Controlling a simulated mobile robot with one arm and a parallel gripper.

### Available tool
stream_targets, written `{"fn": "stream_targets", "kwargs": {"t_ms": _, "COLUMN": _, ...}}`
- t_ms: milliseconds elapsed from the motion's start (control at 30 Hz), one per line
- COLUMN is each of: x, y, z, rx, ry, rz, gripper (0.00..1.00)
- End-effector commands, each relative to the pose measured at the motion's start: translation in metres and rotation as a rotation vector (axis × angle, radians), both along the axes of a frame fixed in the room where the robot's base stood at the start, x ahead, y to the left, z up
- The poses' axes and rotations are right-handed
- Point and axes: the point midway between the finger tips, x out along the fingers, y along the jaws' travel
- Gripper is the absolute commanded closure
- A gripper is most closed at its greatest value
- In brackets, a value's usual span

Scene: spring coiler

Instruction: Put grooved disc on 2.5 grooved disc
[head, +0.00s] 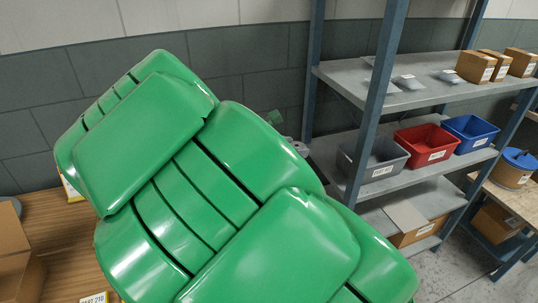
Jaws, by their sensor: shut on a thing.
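No grooved disc can be made out in the head view. Large green rounded segments, which look like my own arm, fill the middle of the picture and hide much of the wooden bench (68,250). My gripper is not visible, nor is anything it may hold. A small part of a label card (95,298) shows on the bench at the bottom left, and another yellow-edged card (72,190) is mostly hidden behind the green segments.
Cardboard boxes (15,265) stand on the bench at far left. A metal shelf rack (375,95) at right holds a grey bin (375,165), red bin (425,145), blue bin (468,132) and several cartons. A brown blue-topped container (513,170) stands at far right. Floor shows at lower right.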

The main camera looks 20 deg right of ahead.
Motion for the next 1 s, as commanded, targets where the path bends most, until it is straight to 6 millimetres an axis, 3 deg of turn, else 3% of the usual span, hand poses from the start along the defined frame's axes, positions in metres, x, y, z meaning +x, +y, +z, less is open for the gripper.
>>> {"fn": "stream_targets", "kwargs": {"t_ms": 100, "x": -0.001, "y": -0.001, "z": 0.022, "rx": 0.000, "ry": -0.004, "rz": -0.002, "gripper": 0.87}}
{"fn": "stream_targets", "kwargs": {"t_ms": 500, "x": 0.000, "y": 0.000, "z": 0.077, "rx": 0.000, "ry": -0.002, "rz": -0.001, "gripper": 0.87}}
{"fn": "stream_targets", "kwargs": {"t_ms": 1000, "x": 0.058, "y": -0.011, "z": 0.079, "rx": -0.003, "ry": -0.001, "rz": 0.134, "gripper": 0.87}}
